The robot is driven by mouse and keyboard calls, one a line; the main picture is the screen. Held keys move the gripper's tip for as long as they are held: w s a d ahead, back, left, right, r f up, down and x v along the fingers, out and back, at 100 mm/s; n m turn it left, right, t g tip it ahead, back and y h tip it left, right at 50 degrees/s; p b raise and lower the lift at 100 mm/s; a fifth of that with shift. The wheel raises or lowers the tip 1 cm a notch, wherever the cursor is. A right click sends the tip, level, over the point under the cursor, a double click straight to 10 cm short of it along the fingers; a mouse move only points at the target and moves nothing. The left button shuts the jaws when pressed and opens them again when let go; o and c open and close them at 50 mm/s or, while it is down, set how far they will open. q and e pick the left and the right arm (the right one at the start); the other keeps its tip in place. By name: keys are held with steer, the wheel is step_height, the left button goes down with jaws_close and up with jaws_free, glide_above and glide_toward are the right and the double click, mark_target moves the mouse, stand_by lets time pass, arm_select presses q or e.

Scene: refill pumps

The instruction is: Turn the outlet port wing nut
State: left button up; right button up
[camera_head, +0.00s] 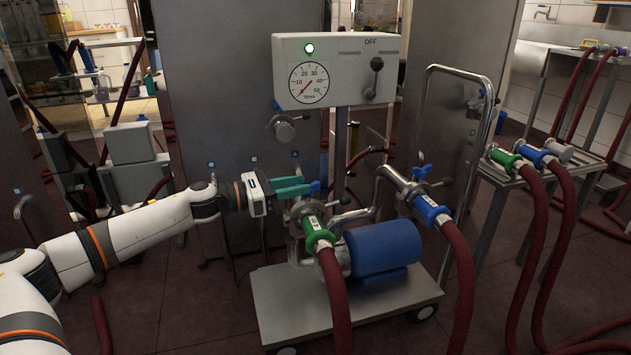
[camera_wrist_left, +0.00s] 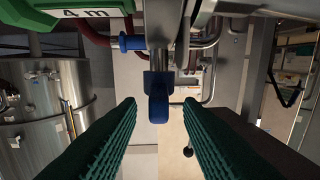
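The pump cart carries two ports with hoses, one with a green collar (camera_head: 317,234) and one with a blue collar (camera_head: 430,208). A blue wing handle (camera_head: 316,186) stands above the green-collared port, and it also shows in the left wrist view (camera_wrist_left: 158,97). Another blue wing handle (camera_head: 422,172) is by the blue-collared port. My left gripper (camera_head: 306,187), with green fingers, is open at the first handle. In the left wrist view the handle lies between the spread fingertips, with a gap on both sides. My right gripper is not in view.
A gauge box (camera_head: 338,70) with a switch rises above the pump. The blue motor (camera_head: 380,248) sits on the cart (camera_head: 290,300). Red hoses (camera_head: 462,280) hang at the front. A side table with more hoses stands right. A steel tank is behind.

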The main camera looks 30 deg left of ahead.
mark_target(316, 181)
arm_select(q)
steer(key=shift+x, duration=2.45)
jaws_close()
